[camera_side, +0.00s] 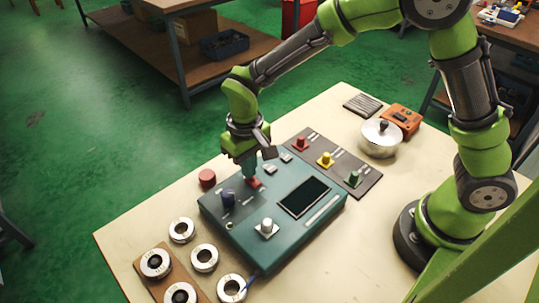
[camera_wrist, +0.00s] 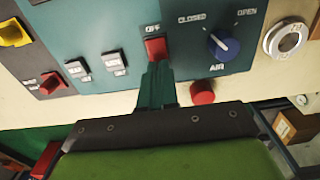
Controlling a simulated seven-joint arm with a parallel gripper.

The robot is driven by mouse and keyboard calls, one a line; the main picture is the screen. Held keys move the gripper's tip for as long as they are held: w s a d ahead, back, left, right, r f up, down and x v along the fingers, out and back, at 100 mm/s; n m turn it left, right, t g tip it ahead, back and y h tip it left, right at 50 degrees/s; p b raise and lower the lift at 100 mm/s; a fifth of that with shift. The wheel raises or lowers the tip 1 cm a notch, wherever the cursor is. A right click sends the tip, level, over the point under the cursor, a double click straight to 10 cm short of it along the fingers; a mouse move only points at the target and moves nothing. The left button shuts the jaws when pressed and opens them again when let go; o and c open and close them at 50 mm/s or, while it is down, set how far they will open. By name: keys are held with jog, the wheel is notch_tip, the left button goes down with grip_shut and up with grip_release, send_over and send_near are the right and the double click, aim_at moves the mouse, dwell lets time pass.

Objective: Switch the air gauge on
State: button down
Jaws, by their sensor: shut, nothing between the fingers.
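The air gauge is a teal console (camera_side: 245,240) on the table, with a dark screen (camera_side: 304,197). Its red rocker switch (camera_wrist: 156,48), with "OFF" printed above it, also shows in the side view (camera_side: 256,183). My gripper (camera_wrist: 157,72) is shut and empty, its fingertips right at the switch's near edge; I cannot tell whether they touch it. In the side view my gripper (camera_side: 249,176) points down over the switch. A blue air knob (camera_wrist: 224,45) beside the switch has its white mark towards "CLOSED"; it also shows in the side view (camera_side: 228,198).
Two grey switches (camera_wrist: 115,63) sit beside the red one. A white knob (camera_side: 267,226) stands up from the console. A red cylinder (camera_side: 207,178) stands close behind it. Metal rings (camera_side: 204,258) lie at the front left. A panel with coloured knobs (camera_side: 325,160) adjoins the console.

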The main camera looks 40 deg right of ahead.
aim_at(255, 180)
jog(key=shift+f, duration=0.45)
dwell(0.3)
jog(key=shift+r, duration=3.55)
jog(key=shift+f, duration=0.15)
jog(key=shift+s+d, duration=0.2)
jog(key=shift+s, duration=0.5)
jog(key=s+d+r+m+t+y, duration=0.2)
jog(key=s+d+r+m+t, duration=0.2)
jog(key=s+d+r, duration=0.9)
jog(key=d+t, duration=0.1)
jog(key=t, duration=0.2)
jog(key=shift+d, duration=0.4)
